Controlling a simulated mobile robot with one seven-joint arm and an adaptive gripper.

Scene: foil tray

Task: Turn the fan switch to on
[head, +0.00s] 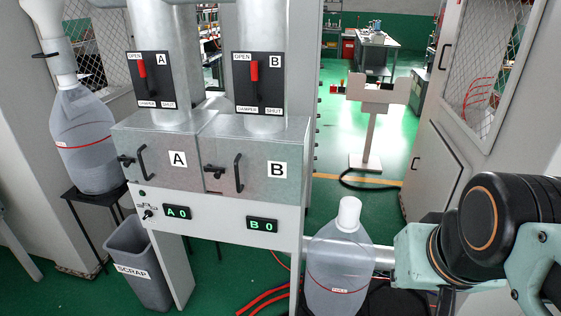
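The fan switch (148,214) is a small toggle at the left end of the white front panel (210,220). Its markings are too small to read, and I cannot tell which position it is in. A small dark green round lamp (142,193) sits just above it. My arm shows at the right edge, well away from the switch. My gripper is not visible in the head view.
Displays A (177,212) and B (262,225) read 0. Above are grey boxes A (165,175) and B (260,185) with handles and red damper levers. A grey scrap bin (135,262) stands below left. A capped jug (340,265) stands between panel and arm.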

